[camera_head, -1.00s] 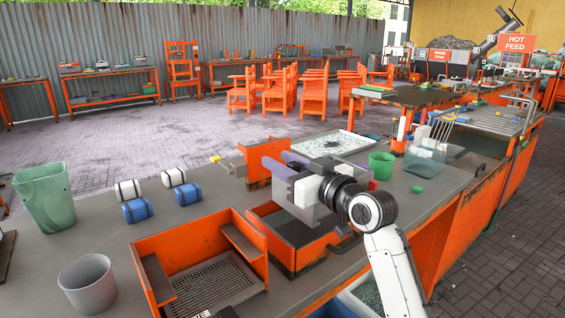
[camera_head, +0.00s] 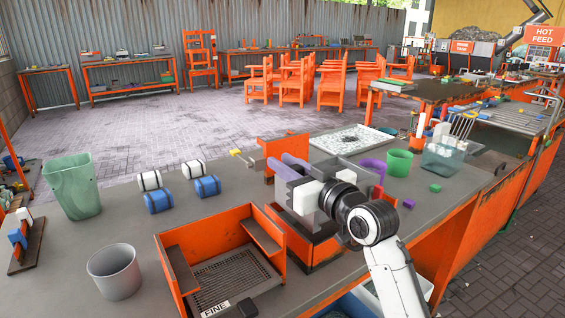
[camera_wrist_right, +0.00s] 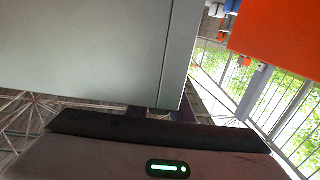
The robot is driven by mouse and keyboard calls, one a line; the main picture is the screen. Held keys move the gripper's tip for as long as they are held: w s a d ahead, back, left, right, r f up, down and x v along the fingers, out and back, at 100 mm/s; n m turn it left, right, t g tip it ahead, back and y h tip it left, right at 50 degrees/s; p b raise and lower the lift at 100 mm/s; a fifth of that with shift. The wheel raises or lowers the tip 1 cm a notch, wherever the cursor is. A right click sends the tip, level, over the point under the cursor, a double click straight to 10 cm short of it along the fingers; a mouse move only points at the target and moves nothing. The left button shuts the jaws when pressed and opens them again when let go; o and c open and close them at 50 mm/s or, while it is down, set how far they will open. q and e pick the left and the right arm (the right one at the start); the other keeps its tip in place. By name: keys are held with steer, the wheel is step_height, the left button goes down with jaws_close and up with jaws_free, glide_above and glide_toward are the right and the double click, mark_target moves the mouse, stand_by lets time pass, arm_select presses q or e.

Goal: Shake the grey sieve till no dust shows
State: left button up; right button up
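My right gripper (camera_head: 290,170) is over the bench, beside an upright orange panel and above an orange-walled box. Lavender parts show at its front end; I cannot tell whether these are its fingers or a held thing. An orange-walled tray with a dark grey mesh floor (camera_head: 236,278), labelled "FINE", stands at the front, apart from the gripper. I cannot tell for sure whether it is the grey sieve. No dust can be made out on its mesh. The right wrist view is filled by a pale grey panel (camera_wrist_right: 85,50) and an orange panel (camera_wrist_right: 275,38). My left gripper is out of view.
A grey cup (camera_head: 114,272), a green bin (camera_head: 73,187) and several blue or white rolls (camera_head: 158,201) stand left on the bench. A speckled white tray (camera_head: 352,141), a green cup (camera_head: 399,163) and a clear bin (camera_head: 442,160) are behind and right.

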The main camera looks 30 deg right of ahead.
steer(key=o, duration=0.3)
steer(key=s, duration=1)
steer(key=shift+s+b, duration=0.15)
steer(key=shift+b, duration=0.25)
